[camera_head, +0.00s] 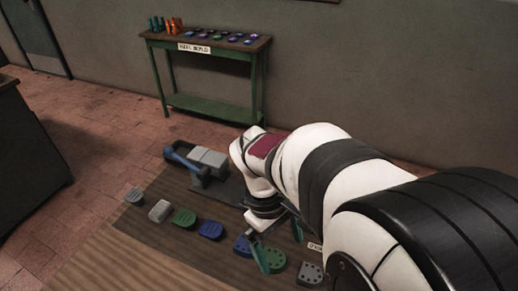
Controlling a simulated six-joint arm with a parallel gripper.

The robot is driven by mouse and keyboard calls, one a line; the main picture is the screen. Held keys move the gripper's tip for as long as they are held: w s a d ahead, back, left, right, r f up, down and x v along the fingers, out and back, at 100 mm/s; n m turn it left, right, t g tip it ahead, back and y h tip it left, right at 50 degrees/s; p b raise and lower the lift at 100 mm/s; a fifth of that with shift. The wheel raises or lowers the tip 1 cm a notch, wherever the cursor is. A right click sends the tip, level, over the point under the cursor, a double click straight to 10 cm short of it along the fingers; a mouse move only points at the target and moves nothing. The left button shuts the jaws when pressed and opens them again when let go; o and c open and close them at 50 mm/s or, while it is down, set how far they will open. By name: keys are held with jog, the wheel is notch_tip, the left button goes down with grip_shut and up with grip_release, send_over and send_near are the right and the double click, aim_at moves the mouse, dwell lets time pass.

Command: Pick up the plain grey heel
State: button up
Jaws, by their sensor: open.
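Heels lie in a row on the wooden bench (120,245). A small grey heel (134,195) is at the left end, with faint marks on top. A paler, blockier grey piece (160,211) is beside it and looks plain. I cannot tell for sure which is the plain grey heel. Another grey heel (310,273) at the right end has dark dots. My gripper (278,245) points down with its green fingers apart, open and empty. It is over the right part of the row, near a blue heel (242,245) and a dotted green heel (275,260), well right of the plain grey pieces.
Two more heels, green (184,217) and blue (211,230), lie mid-row. A press with a blue lever (184,157) and grey block (208,159) stands behind. A green table (205,105) with small parts is by the wall. My arm hides the bench's right side.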

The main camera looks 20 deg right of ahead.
aim_at(309, 273)
jog(key=w+d+f+n+g+h, duration=0.1)
jog(key=w+d+f+n+h, duration=0.1)
jog(key=w+d+f+n, duration=0.25)
jog(key=shift+n+y, duration=0.25)
jog(key=shift+y, duration=0.05)
jog(key=x, duration=1)
jog(key=s+x, duration=0.1)
jog(key=x, duration=0.4)
jog(key=shift+d, duration=0.2)
grip_shut()
